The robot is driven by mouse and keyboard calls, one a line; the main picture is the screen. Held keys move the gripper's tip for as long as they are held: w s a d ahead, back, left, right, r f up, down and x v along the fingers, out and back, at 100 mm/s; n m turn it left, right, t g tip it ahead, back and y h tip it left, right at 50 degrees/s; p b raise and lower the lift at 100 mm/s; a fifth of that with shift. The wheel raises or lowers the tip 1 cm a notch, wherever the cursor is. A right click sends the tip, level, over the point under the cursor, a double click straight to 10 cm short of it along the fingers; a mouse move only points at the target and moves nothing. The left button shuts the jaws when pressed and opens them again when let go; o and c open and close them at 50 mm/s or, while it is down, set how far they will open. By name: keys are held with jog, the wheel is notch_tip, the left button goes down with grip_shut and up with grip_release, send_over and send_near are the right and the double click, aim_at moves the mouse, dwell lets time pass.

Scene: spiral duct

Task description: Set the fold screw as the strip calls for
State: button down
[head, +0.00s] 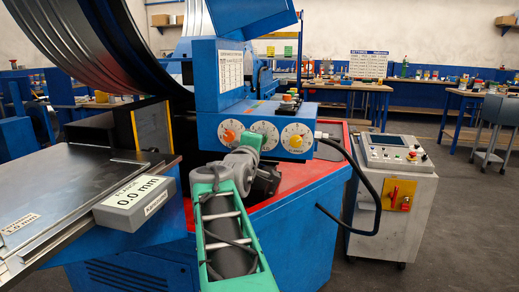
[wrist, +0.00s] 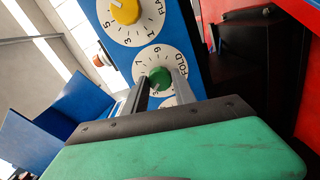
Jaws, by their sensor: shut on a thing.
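In the wrist view the round white FOLD dial (wrist: 174,59) has a green knob (wrist: 160,78). My gripper (wrist: 162,86) has one finger on each side of this knob and is shut on it. The knob's pointer setting cannot be read clearly. In the head view my gripper (head: 257,149) reaches the blue control panel at the middle dial (head: 266,128); my wrist hides part of it. A flat metal strip (head: 62,190) lies on the table at left, with a label (head: 20,223) that seems to read 1.0 mm. A grey gauge box (head: 137,203) reads 0.0 mm.
A dial with a yellow knob (wrist: 124,10) sits beside the FOLD dial. A printed card (head: 231,70) is on the blue housing above the panel. A black cable (head: 369,190) loops right of the panel. A grey control cabinet (head: 399,190) stands at right, with open floor beyond.

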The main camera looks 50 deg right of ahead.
jog(key=shift+m+b, duration=3.8)
jog(key=shift+m, duration=2.2)
jog(key=c, duration=1)
grip_release()
jog(key=shift+a, duration=0.1)
